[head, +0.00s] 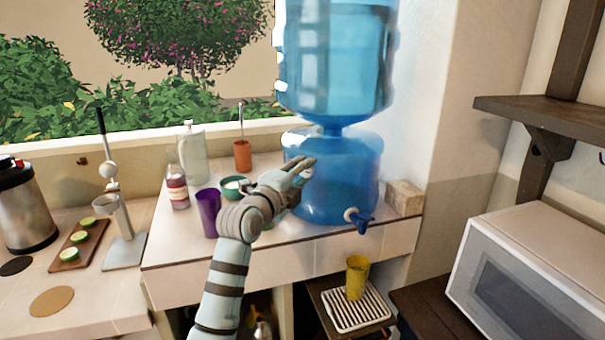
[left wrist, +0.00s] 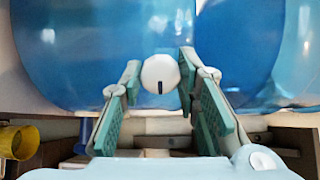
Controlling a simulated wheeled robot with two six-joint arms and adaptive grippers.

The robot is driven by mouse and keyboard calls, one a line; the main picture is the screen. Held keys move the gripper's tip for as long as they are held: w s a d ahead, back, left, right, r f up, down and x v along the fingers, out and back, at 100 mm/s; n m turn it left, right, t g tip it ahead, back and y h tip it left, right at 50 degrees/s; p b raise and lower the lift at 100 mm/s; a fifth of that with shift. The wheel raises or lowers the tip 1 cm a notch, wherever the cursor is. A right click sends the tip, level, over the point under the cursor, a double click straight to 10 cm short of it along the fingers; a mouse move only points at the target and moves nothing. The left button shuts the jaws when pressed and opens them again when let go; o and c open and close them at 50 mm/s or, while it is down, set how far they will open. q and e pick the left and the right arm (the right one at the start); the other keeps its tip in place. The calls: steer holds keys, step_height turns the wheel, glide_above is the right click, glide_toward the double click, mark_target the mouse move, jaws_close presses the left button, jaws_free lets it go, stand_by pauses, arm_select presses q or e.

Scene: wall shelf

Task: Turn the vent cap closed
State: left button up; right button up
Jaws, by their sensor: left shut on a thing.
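The vent cap (left wrist: 160,73) is a small white round cap with a short dark upright mark, on the front of the blue dispenser base in the left wrist view. My left gripper (left wrist: 160,78) has one finger on each side of the cap and is shut on it. In the head view my left gripper (head: 306,168) reaches up to the left part of the dispenser (head: 335,190), and its fingers hide the cap there. The blue tap (head: 364,220) is at the lower right of the dispenser. My right gripper does not show.
A purple cup (head: 208,214), a green bowl (head: 233,188) and a bottle (head: 177,190) stand left of my gripper. A yellow cup (head: 357,276) stands on a drip tray (head: 355,308) below the tap. A sponge-like block (head: 404,198) is right of the dispenser.

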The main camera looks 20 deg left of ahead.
arm_select(q)
steer(key=o, duration=1.2)
steer(key=shift+c, duration=0.2)
steer(key=v, duration=1.2)
